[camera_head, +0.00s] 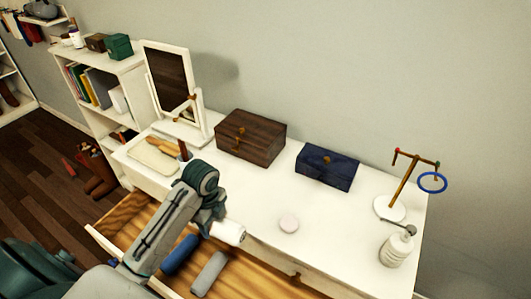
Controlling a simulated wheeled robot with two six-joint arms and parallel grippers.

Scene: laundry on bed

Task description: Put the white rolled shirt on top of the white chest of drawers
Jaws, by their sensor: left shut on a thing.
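The white rolled shirt (231,233) is held in my left gripper (213,221), which is shut on it and points downward. The roll appears near the front edge of the white chest of drawers (335,224), above or beside the open drawer; its exact height is unclear. The arm and wrist hide part of the roll and of the chest's front edge. My right gripper is not in view.
The open drawer (118,232) holds a blue roll (180,254) and a grey roll (209,273). The centre top is mostly clear.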

